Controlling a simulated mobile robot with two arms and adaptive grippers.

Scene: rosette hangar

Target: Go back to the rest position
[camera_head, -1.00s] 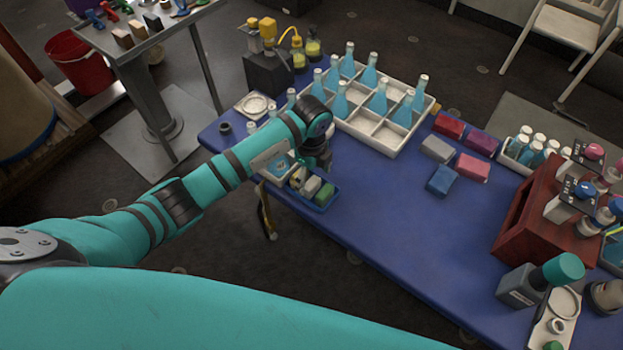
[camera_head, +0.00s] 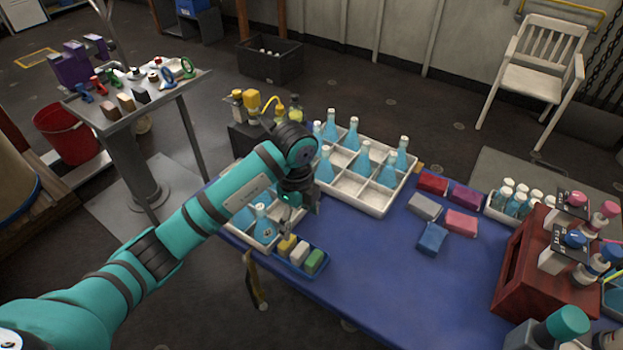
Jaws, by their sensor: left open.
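My left arm reaches in from the lower left and hides part of the table's left end. My right gripper is not in the picture.
Blue bottles (camera_head: 388,170) stand upright in the crate close to the gripper. Several coloured blocks (camera_head: 432,238) lie mid-table. A dark red wooden rack (camera_head: 520,265) stands on the right. A grey stand (camera_head: 140,110) holds small items. The table's front middle is clear.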

